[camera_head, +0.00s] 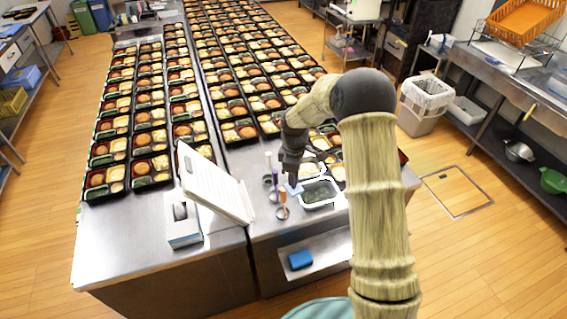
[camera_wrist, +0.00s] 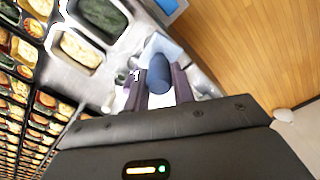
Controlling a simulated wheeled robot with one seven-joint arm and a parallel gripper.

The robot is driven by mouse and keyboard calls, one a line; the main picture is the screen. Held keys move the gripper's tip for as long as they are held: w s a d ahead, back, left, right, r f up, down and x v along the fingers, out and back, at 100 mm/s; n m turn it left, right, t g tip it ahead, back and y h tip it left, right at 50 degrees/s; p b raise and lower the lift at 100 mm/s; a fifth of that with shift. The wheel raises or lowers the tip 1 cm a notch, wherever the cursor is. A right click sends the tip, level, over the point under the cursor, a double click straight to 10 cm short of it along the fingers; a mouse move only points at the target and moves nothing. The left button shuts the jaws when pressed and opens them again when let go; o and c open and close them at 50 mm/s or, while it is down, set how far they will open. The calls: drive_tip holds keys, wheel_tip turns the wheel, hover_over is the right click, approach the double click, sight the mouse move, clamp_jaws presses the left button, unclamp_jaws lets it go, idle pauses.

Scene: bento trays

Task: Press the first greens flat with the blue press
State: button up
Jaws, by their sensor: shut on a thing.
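My gripper (camera_wrist: 160,88) is shut on the dark blue handle (camera_wrist: 158,72) of the blue press in the wrist view. The press's pale blue plate (camera_head: 293,189) shows below my gripper (camera_head: 292,170) in the head view, close to the left side of a white tub (camera_head: 304,205). Dark greens (camera_head: 317,192) lie in this tub, and they also show at the top of the wrist view (camera_wrist: 101,14). I cannot tell whether the plate touches the counter. Which greens are the first is not clear.
A second white tub with pale food (camera_wrist: 80,48) stands beside the greens. Utensils with purple (camera_head: 269,165) and orange (camera_head: 283,197) handles stand left of the press. Rows of filled black bento trays (camera_head: 133,170) cover the counters. A white board (camera_head: 212,185) leans further left.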

drive_tip(key=s+d+f+m+b, duration=0.2)
drive_tip(key=f+m+b, duration=0.3)
drive_tip(key=f, duration=0.3)
drive_tip(key=s+d+f+m+b, duration=0.2)
drive_tip(key=d+f+m+b, duration=0.1)
drive_tip(key=f, duration=0.5)
drive_tip(key=s+d+f+m+b, duration=0.1)
drive_tip(key=d+f+m+b, duration=0.2)
drive_tip(key=f+m+b, duration=0.3)
wheel_tip(320, 180, down, 2)
drive_tip(key=shift+s+f+m+b, duration=0.1)
drive_tip(key=shift+s+m+b, duration=0.25)
drive_tip(key=shift+b, duration=0.75)
drive_tip(key=shift+d, duration=0.1)
